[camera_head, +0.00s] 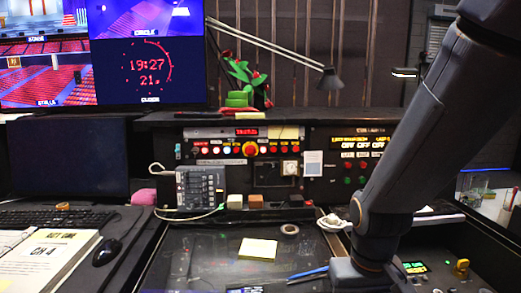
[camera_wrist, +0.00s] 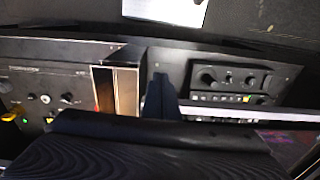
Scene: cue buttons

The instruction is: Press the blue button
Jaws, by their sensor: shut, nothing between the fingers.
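The control panel (camera_head: 225,133) stands upright at the back of the desk in the head view. It carries a row of small red, white and yellow buttons with a larger red button (camera_head: 250,149) in the middle. I cannot make out a clearly blue button; a small bluish spot (camera_head: 178,151) shows at the panel's left end, too small to tell. My arm comes down from the upper right in the head view, and its fingertips cannot be made out there. In the wrist view my gripper (camera_wrist: 160,82) is shut and empty, in front of dark panels.
A grey box with switches (camera_head: 200,187) leans against the panel's lower left. A yellow note (camera_head: 258,248), a tape roll (camera_head: 290,229) and blue pens (camera_head: 308,273) lie on the desk. A mouse (camera_head: 106,251) and keyboard (camera_head: 55,219) are at left. A lamp (camera_head: 331,80) overhangs the panel.

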